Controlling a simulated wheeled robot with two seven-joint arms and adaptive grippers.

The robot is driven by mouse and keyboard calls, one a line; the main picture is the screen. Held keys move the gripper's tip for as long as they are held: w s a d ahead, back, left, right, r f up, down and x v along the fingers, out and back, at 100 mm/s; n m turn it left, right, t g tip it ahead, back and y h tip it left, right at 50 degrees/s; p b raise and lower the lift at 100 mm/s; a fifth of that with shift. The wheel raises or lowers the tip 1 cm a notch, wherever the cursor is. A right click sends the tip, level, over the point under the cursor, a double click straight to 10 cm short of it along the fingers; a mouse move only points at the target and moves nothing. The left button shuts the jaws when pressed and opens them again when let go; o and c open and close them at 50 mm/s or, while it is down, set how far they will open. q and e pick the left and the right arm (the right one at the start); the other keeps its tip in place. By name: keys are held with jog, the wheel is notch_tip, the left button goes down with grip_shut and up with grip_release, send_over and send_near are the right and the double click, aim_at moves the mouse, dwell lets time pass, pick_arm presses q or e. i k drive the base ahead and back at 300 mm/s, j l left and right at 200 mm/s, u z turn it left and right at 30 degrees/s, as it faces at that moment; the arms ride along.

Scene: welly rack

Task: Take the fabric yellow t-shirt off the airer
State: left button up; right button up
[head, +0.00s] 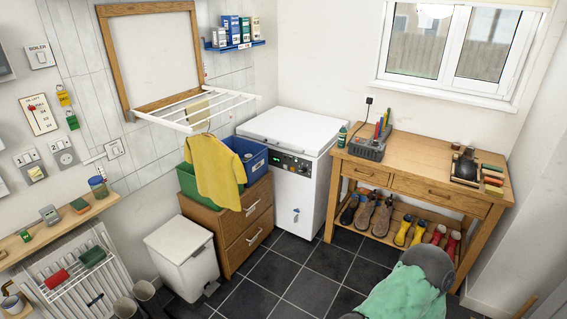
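The yellow t-shirt (214,168) hangs from the white wall airer (196,108), on what looks like a thin hanger at its front edge. It hangs in front of a green crate (187,180) and partly covers it. Its lower edge reaches down over the front of the wooden drawer unit (236,240). Neither my left nor my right gripper can be made out in the head view, and nothing is touching the shirt.
A blue crate (246,153) sits beside the shirt. A white bin (182,258) stands below left and a white appliance (290,170) to the right. A workbench (425,168) holds shoes below. Dark floor tiles (285,285) are clear centrally.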

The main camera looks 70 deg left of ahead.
aim_at(219, 171)
jog(key=j+u, duration=0.1)
jog(key=u, duration=3.35)
jog(key=i+l+u, duration=0.2)
jog(key=l, duration=0.2)
jog(key=i+l+u, duration=0.25)
jog(key=l, duration=0.2)
jog(key=l+u, duration=0.2)
jog(key=l, duration=0.25)
jog(key=i+l+u, duration=0.2)
jog(key=l, duration=0.3)
jog(key=k+j, duration=0.05)
jog(key=k, duration=0.05)
